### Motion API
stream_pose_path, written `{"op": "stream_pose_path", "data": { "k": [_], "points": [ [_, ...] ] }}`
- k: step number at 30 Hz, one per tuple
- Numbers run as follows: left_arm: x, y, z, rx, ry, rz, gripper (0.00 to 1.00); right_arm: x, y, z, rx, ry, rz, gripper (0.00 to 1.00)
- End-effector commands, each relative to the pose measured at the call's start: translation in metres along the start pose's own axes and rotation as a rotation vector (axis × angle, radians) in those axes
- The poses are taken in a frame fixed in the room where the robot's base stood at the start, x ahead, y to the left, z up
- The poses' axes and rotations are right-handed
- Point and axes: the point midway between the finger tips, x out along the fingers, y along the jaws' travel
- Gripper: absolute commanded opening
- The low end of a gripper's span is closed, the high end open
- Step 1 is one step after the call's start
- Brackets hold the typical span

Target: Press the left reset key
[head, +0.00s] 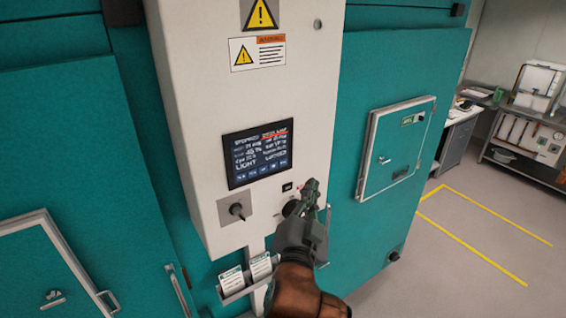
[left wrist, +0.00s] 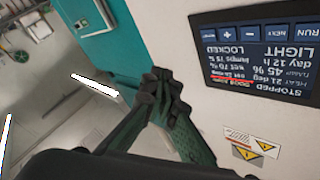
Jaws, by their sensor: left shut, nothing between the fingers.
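A white control panel (head: 190,120) stands between teal chamber fronts. Its dark screen (head: 259,153) shows text and a row of keys along the bottom; in the left wrist view the screen (left wrist: 262,62) appears upside down, reading STOPPED, LIGHT and LOCKED. A dark round control (head: 291,207) is partly behind my left gripper (head: 313,184). The gripper is shut and empty at the panel's lower right; its closed tips also show in the left wrist view (left wrist: 160,76). I cannot make out a reset key.
Cards sit in a holder (head: 245,277) below the panel. A small teal hatch (head: 396,146) with a pale frame is to the right. Warning signs (head: 257,52) are above the screen. Open floor with yellow lines (head: 484,254) lies at the right.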

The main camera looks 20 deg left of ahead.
Motion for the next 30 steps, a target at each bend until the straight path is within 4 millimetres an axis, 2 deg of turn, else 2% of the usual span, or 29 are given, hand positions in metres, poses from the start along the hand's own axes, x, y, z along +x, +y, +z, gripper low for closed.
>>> {"op": "stream_pose_path", "data": {
  "k": [3, 14, 30],
  "points": [
    [-0.001, -0.002, -0.005, 0.002, 0.008, -0.006, 0.0, 0.0, -0.001, 0.0, 0.001, 0.0, -0.001, 0.29],
    [0.001, -0.003, -0.002, 0.003, 0.007, -0.006, 0.0, 0.001, -0.005, 0.0, 0.003, 0.0, -0.005, 0.29],
    [0.047, -0.036, 0.03, 0.003, 0.004, -0.005, 0.0, 0.008, -0.004, 0.001, 0.003, 0.0, -0.004, 0.29]
  ]
}}
